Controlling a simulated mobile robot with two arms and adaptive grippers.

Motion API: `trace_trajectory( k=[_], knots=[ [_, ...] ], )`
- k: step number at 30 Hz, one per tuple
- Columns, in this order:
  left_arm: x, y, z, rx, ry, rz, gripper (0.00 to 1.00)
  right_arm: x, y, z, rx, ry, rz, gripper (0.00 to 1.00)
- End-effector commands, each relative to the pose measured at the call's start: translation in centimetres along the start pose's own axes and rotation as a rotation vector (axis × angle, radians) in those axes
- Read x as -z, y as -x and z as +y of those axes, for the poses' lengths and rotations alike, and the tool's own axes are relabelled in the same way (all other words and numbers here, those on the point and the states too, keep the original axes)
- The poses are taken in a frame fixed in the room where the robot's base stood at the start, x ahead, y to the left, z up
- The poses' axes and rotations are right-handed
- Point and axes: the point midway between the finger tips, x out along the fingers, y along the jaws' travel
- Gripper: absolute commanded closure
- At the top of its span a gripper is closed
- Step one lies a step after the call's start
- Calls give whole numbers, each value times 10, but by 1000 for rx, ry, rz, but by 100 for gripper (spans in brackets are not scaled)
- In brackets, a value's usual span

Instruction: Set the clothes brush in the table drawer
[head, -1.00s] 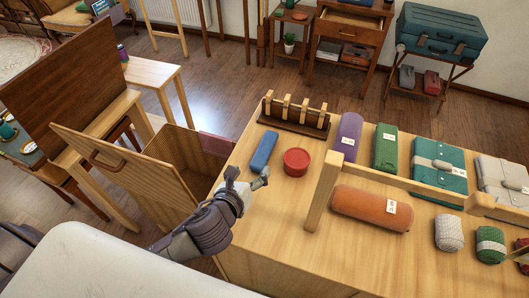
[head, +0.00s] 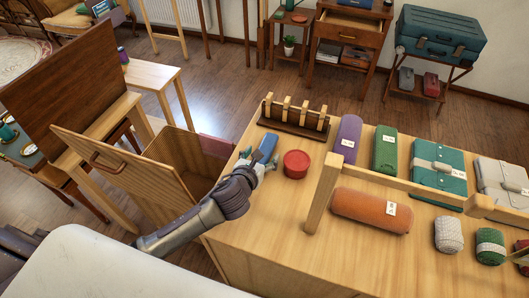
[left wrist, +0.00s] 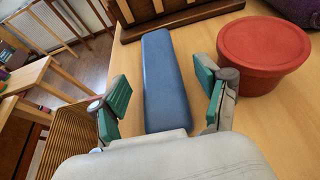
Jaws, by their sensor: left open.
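A blue oblong block (head: 266,147), likely the clothes brush, lies on the wooden table (head: 270,230); no bristles show. It also shows in the left wrist view (left wrist: 165,80). My left gripper (head: 258,161) is open at its near end. In the left wrist view its green-padded fingers (left wrist: 165,103) stand on either side of the block, with gaps on both sides. A deep wooden drawer (head: 160,188) stands pulled out at the table's left side, its handled front facing left. Its floor is mostly hidden. My right gripper is not in view.
A red round tub (head: 296,164) stands close right of the block, near the right finger. A dark pegged rack (head: 295,119) is behind. An orange roll (head: 371,209) lies beside a raised wooden rail (head: 400,182). The table's front left is clear.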

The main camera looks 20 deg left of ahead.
Motion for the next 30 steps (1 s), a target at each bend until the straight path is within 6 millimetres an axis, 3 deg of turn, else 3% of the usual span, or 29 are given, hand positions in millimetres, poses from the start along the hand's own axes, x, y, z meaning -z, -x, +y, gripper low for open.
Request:
trace_trajectory(
  k=[6,14,27,30],
  knots=[
    [-2,-27,0,0,0,0,25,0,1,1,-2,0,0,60],
    [-2,-30,0,1,0,0,25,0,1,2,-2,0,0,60],
    [-2,-30,0,1,0,0,97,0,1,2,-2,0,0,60],
    [-2,-30,0,1,0,0,98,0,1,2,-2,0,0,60]
  ],
)
